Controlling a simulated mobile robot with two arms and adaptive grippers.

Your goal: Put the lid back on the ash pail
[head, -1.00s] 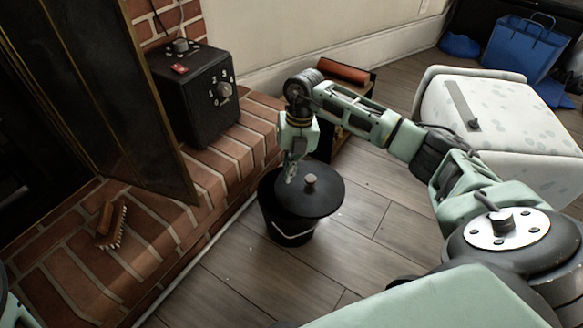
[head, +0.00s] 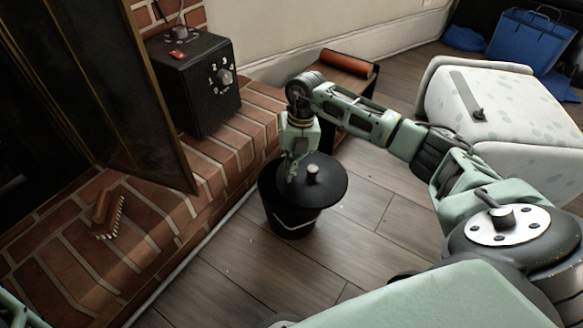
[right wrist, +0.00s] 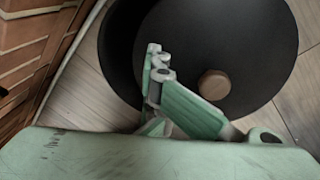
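The black ash pail (head: 285,222) stands on the wood floor beside the brick hearth. Its round black lid (head: 325,190) with a light knob (head: 313,170) lies over its top, shifted to the right. In the right wrist view the lid (right wrist: 240,40) leaves a dark crescent of the pail (right wrist: 118,62) showing at left. My right gripper (head: 291,174) points down at the lid's left part. In the right wrist view its fingertips (right wrist: 159,68) are together, left of the wooden knob (right wrist: 214,84) and not around it. Whether they touch the lid is unclear.
The brick hearth (head: 150,235) runs along the left, with a brush (head: 109,214) and a black box with knobs (head: 195,82) on it. A low stand (head: 345,115) is behind the pail. A pale spotted seat (head: 500,110) is at right. The floor in front is clear.

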